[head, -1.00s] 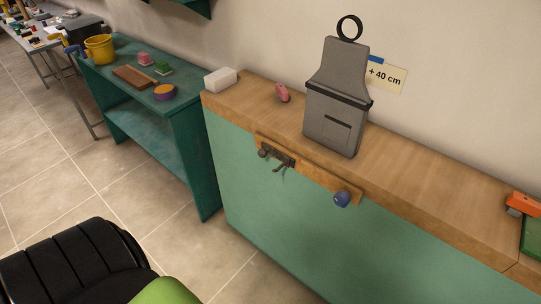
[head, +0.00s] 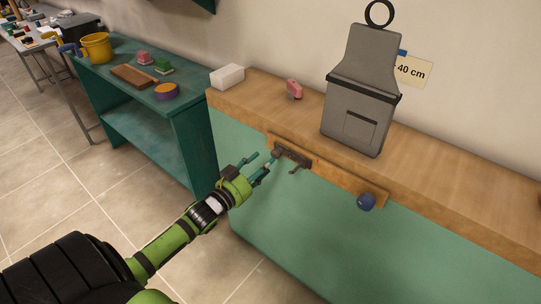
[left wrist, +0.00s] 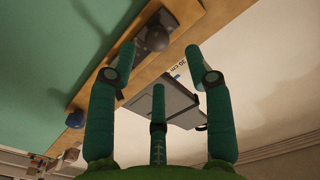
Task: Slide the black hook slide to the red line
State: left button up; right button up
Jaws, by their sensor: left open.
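The black hook slide (head: 294,157) sits near the left end of a wooden rail (head: 335,180) on the green board's front, its hook hanging below. A dark round knob (head: 277,153) is at its left; in the left wrist view the slide (left wrist: 150,32) and a round knob are at the top. My left gripper (head: 263,166) is open and empty, its fingers pointing toward the slide's left end. In the left wrist view the open fingers (left wrist: 160,67) spread below the slide. I cannot tell whether they touch it. My right gripper is not in view.
A blue knob (head: 366,202) sticks out at the rail's right end. On the wooden top (head: 450,150) stand a grey bag-like object (head: 360,95), a pink item (head: 294,89) and a white block (head: 227,77). A teal shelf (head: 150,145) stands at left.

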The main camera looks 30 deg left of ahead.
aim_at(274, 155)
pick_arm(q)
jog(key=w, duration=0.5)
jog(key=shift+w+d, duration=0.25)
jog(key=shift+w, duration=0.15)
jog(key=shift+f, duration=0.1)
grip_shut()
